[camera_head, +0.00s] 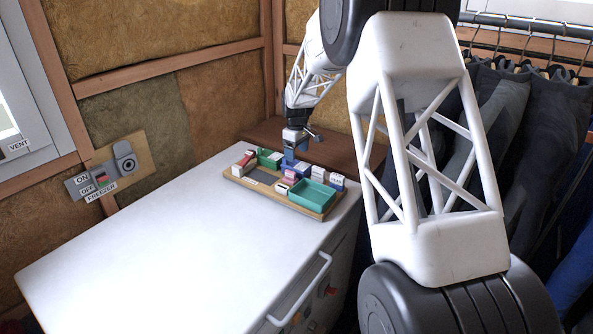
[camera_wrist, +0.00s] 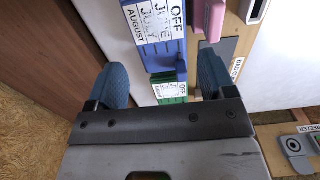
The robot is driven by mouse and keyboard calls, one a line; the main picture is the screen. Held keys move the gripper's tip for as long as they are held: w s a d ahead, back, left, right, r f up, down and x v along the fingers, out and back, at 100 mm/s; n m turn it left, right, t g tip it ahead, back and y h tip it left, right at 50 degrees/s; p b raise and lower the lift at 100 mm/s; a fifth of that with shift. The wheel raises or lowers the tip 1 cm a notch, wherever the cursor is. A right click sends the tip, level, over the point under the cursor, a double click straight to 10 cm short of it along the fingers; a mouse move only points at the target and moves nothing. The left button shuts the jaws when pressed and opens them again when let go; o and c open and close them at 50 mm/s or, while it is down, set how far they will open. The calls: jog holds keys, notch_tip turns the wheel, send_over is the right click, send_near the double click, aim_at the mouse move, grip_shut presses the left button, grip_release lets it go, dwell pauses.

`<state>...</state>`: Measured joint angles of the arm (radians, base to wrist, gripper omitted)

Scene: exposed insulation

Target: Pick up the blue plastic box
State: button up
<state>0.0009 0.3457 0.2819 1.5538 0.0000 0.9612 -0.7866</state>
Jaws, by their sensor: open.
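The blue plastic box (camera_wrist: 152,22) shows at the top of the wrist view, with white month labels and an "OFF" label. In the head view a blue shape (camera_head: 289,162) sits just below my gripper (camera_head: 299,140), among the items on the wooden tray. My gripper also shows in the wrist view (camera_wrist: 162,78), its blue fingers spread wide with nothing held. The near end of the blue box lies between the lines of the two fingers; I cannot tell the height gap to it.
A green box (camera_wrist: 170,90) lies just beyond the blue one's end. A pink item (camera_wrist: 209,18) is close to its right. The wooden tray (camera_head: 236,177) also holds a teal bin (camera_head: 311,196) and small boxes.

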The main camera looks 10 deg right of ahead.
aim_at(298, 164)
jog(key=shift+f, duration=0.2)
jog(key=shift+s+d+f, duration=0.1)
jog(key=shift+s+f, duration=0.05)
jog(key=shift+f, duration=2.35)
jog(key=shift+c, duration=0.2)
jog(key=c, duration=0.8)
jog(key=shift+r, duration=0.1)
notch_tip(298, 164, up, 10)
jog(key=a+f, duration=0.2)
jog(key=a, duration=1)
